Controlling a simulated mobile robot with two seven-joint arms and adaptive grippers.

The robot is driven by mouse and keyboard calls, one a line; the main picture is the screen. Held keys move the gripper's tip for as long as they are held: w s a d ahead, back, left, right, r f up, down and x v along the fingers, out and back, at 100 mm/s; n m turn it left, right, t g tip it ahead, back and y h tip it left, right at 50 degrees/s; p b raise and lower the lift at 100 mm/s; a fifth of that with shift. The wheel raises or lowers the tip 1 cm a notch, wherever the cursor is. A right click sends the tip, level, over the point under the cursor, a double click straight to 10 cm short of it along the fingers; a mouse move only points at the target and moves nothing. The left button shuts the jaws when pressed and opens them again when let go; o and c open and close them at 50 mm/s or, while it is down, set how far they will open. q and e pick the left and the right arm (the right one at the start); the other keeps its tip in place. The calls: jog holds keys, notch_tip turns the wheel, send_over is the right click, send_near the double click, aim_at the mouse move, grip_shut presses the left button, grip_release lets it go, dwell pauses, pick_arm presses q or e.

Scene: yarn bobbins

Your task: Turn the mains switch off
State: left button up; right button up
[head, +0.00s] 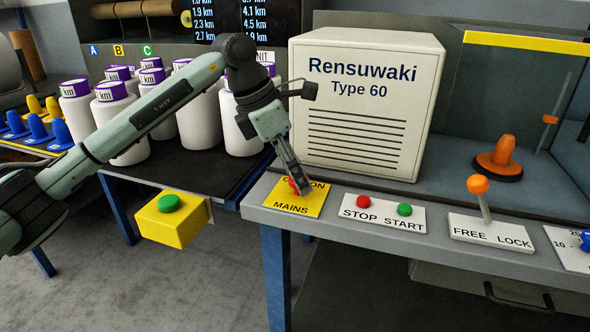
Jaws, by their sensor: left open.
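The mains switch has a red part (292,182) on a yellow plate (291,207) marked "MAINS", near the left front corner of the grey bench. My left gripper (299,188) reaches down over the switch from above. Its fingers cover most of the red part and some of the lettering; "ON" is readable on the right of the plate. The fingers are open. I cannot tell whether they touch the switch, nor which way it is set. My right gripper is not in view.
Right of the switch are a stop/start plate (382,212) with red and green buttons, and an orange-knobbed lever (480,190). A "Rensuwaki Type 60" box (368,100) stands close behind. A yellow box with a green button (174,218) is at left, below white bobbins (118,118).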

pick_arm(q)
jog(key=shift+d+f, duration=0.1)
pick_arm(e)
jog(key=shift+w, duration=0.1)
pick_arm(q)
jog(key=c, duration=1.1)
jog(key=shift+c, duration=0.2)
